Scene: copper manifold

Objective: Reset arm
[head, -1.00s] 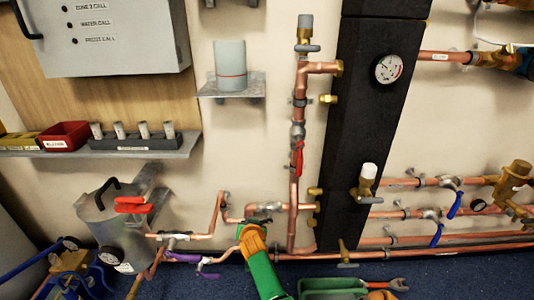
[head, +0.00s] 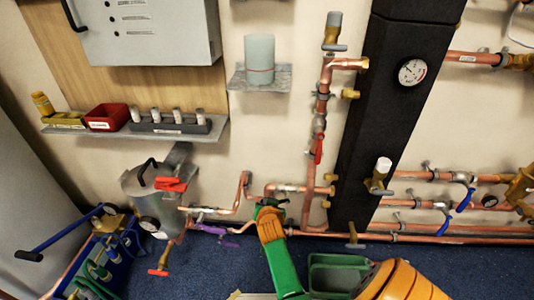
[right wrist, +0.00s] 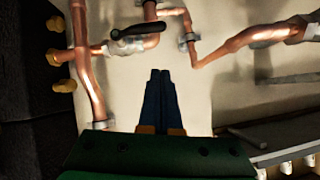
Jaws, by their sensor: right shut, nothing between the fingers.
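My right arm, in green and orange, reaches up from the bottom middle of the head view. Its end (head: 268,203) is in front of the low copper pipe run, left of the black column. In the right wrist view the right gripper (right wrist: 160,75) is shut and empty, its dark blue fingers together in front of the pale wall. Whether it touches a pipe cannot be told. My left gripper is not in view.
Copper pipes (head: 313,175) with valves run along the wall beside the black column (head: 385,110). A steel canister (head: 140,190) and a blue cart-like unit (head: 125,245) stand left. A shelf (head: 215,133) holds a red bin (head: 107,117). Blue floor shows below.

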